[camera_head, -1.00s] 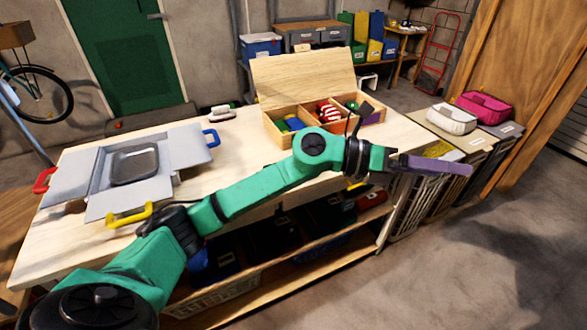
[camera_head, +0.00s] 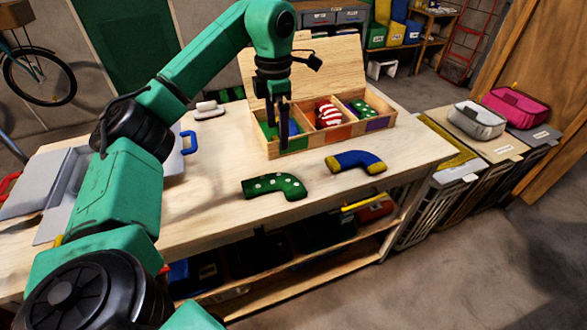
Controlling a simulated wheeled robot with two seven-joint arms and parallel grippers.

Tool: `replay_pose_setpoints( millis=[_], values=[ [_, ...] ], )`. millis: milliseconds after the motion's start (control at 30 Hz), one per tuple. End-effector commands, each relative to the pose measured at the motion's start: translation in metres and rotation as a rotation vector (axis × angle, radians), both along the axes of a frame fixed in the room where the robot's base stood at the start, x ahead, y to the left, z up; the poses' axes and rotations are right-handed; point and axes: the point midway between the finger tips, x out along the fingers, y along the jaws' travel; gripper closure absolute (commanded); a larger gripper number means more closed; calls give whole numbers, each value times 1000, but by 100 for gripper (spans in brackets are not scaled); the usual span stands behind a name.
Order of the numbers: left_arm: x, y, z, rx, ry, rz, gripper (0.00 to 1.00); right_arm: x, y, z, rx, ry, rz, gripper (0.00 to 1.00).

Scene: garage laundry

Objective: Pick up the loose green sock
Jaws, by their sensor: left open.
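The loose green sock (camera_head: 275,186), with white dots, lies on the wooden table in front of the sorting box. A loose blue sock (camera_head: 355,161) with yellow ends lies to its right. My left gripper (camera_head: 283,136) is open and points down, with nothing seen between its fingers. In the picture it is above and behind the green sock, in front of the box's left part, apart from the sock. The box (camera_head: 276,155) holds green and blue things at left, a red-and-white striped sock (camera_head: 327,113) in the middle and a green dotted sock (camera_head: 362,107) at right.
A grey folding board (camera_head: 50,190) with a blue handle lies at left, partly behind my left arm. A white-topped brush (camera_head: 208,109) lies behind. Hampers (camera_head: 470,160) stand beyond the table's right end. The tabletop around both loose socks is clear.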

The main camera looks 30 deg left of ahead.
Motion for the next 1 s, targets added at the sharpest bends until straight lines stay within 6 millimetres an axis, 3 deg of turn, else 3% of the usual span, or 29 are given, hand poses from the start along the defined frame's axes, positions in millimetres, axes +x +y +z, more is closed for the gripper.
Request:
replay_pose_setpoints(
  millis=[100, 200, 367, 733, 967, 1000],
  values=[
    [-2, 1, -28, -1, 6, 1, 0, 4, 0, -19, 0, -6, 0, 50],
    [-3, 0, -58, -2, 6, -1, 0, -15, -1, -39, -2, 22, 0, 50],
    [-3, 1, -83, 0, 4, 0, 0, -44, -2, -36, -5, 69, 0, 50],
    [-10, 1, -140, -1, 3, -1, 0, -11, 0, -29, 1, 15, 1, 50],
    [-9, 1, -143, -1, 0, -1, 0, -19, 0, -30, 0, 28, 1, 50],
    [-9, 1, -143, -1, 0, -1, 15, -20, 0, -30, 0, 30, 1, 50]
  ],
)
